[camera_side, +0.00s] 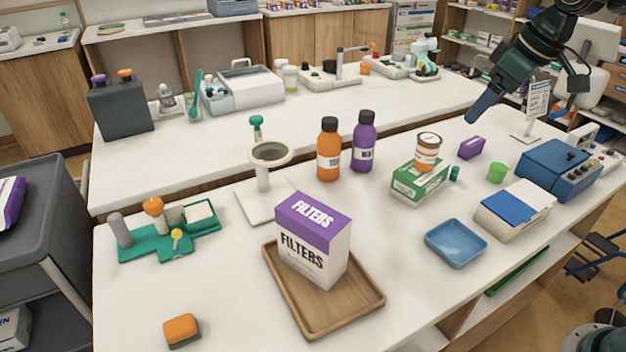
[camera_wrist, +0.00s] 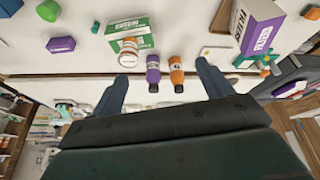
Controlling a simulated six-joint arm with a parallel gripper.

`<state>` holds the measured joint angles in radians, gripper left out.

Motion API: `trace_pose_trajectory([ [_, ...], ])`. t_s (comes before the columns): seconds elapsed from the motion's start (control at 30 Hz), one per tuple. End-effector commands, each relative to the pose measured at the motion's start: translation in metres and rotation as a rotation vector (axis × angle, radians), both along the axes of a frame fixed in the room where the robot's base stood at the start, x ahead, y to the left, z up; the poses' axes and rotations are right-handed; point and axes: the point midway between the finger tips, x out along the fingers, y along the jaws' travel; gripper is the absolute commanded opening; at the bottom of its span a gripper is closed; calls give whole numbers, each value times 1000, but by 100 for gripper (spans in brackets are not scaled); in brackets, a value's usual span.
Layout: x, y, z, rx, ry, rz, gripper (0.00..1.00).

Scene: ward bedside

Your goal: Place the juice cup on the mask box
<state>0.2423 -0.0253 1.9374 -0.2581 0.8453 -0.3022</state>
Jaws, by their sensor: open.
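The juice cup (camera_side: 428,151), orange and white with a brown lid, stands upright on top of the mask box (camera_side: 408,187), as far as I can tell. The mask box is green and white and lies flat on the table; its lettering is too small to read. In the wrist view, the cup (camera_wrist: 129,58) overlaps the near edge of the box (camera_wrist: 126,28). My gripper (camera_wrist: 163,78) is open and empty. In the side view it hangs at the upper right, above and apart from the cup and box.
Orange (camera_side: 328,150) and purple (camera_side: 364,142) bottles stand left of the box. A small purple block (camera_side: 471,147) and green cup (camera_side: 497,172) are to its right. A blue tray (camera_side: 456,243) sits in front. A filters box (camera_side: 315,245) stands on a wooden tray (camera_side: 350,312).

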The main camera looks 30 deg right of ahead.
Motion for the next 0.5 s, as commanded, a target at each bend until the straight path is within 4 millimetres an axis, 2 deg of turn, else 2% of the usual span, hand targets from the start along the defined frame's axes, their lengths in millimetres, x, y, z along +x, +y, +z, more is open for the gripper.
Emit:
trace_pose_trajectory([
  [0.03,-14,7,5,-2,-8,-10,79],
  [0.23,-67,26,13,2,-23,-75,79],
  [0.5,-136,42,8,13,-51,-164,79],
])
